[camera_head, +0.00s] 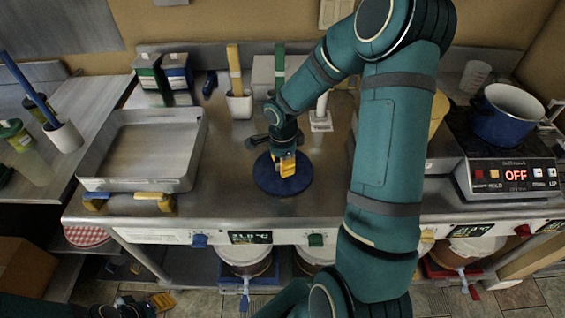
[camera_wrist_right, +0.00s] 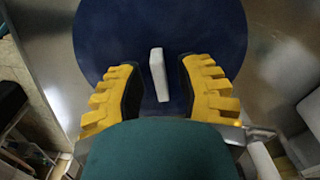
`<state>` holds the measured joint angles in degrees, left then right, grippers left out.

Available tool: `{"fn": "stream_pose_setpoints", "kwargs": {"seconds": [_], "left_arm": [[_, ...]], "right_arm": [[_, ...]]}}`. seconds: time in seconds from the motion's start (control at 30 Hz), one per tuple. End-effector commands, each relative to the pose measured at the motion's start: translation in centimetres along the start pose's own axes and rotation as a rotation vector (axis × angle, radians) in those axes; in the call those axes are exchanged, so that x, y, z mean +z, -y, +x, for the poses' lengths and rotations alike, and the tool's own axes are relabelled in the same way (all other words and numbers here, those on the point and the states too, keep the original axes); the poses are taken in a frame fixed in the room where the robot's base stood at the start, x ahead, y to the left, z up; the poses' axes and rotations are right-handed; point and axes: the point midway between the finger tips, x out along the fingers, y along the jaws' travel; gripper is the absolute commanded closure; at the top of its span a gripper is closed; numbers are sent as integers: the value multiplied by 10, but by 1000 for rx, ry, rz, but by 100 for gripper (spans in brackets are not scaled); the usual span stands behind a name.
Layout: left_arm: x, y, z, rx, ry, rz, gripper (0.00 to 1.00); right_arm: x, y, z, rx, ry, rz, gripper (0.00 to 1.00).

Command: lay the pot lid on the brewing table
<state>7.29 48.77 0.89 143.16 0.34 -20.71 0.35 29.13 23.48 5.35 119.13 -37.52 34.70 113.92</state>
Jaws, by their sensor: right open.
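The pot lid is a dark blue disc (camera_head: 268,180) lying flat on the steel brewing table (camera_head: 225,195), near its front edge. My right gripper (camera_head: 286,168) is low over the lid and hides part of it. In the right wrist view the lid (camera_wrist_right: 205,25) fills the top middle. Its white bar handle (camera_wrist_right: 158,75) stands between the two yellow fingers of my right gripper (camera_wrist_right: 160,88). The fingers are open, with a gap on both sides of the handle. My left gripper (camera_head: 158,301) is low at the bottom left, away from the table; its opening is unclear.
A steel tray (camera_head: 145,150) stands left of the lid. A blue pot (camera_head: 505,115) without a lid sits on the hotplate (camera_head: 510,178) at right, which reads OFF. Boxes (camera_head: 165,75) and a tool cup (camera_head: 239,104) stand behind. Bare table lies around the lid.

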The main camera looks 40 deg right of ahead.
Motion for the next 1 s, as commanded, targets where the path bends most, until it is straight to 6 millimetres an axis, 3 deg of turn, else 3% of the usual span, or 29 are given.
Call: {"fn": "stream_pose_setpoints", "kwargs": {"seconds": [0.17, 0.7, 1.0], "left_arm": [[-2, -2, -4, 0, -4, -1, 53], [-8, -6, -17, -2, -17, -5, 53], [-9, -7, -18, -2, -19, -6, 53]], "right_arm": [[0, 0, -7, -2, -1, 0, 66], [0, 1, -106, -3, -1, 1, 66], [0, 0, -122, -1, 0, 0, 66]]}}
